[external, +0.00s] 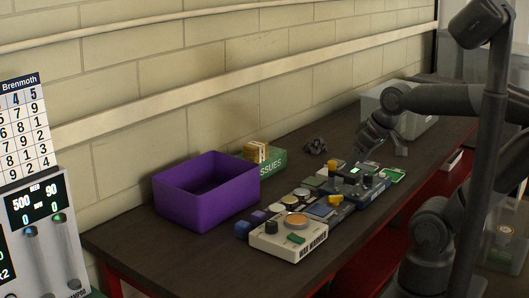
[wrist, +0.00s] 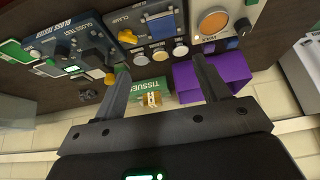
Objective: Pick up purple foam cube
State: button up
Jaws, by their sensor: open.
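A small purple cube (external: 258,216) sits on the dark bench in the external view, between the purple bin and the row of devices. A small blue cube (external: 242,228) is close to it, at the lower left. My gripper (external: 378,154) is above the far part of the devices, well to the right of the cube. In the wrist view my gripper (wrist: 163,66) has its two fingers wide apart with nothing between them.
A large open purple bin (external: 205,203) stands by the wall; it shows in the wrist view too (wrist: 237,68). A green tissue box (external: 273,163) is behind it. Several devices, including a white one with an orange dial (external: 292,243), crowd the front edge. Bare bench lies at front left.

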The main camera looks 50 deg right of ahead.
jog(key=shift+c, duration=1.1)
jog(key=g, duration=0.6)
send_over(258, 213)
notch_tip(258, 213, down, 8)
jog(key=f, duration=0.5)
jog(key=shift+a+f, duration=0.15)
jog(key=shift+a, duration=0.15)
jog(key=shift+d+f, duration=0.2)
jog(key=shift+f, duration=1.15)
jog(key=shift+d+f, duration=0.15)
jog(key=shift+f, duration=1.2)
jog(key=shift+c, duration=0.3)
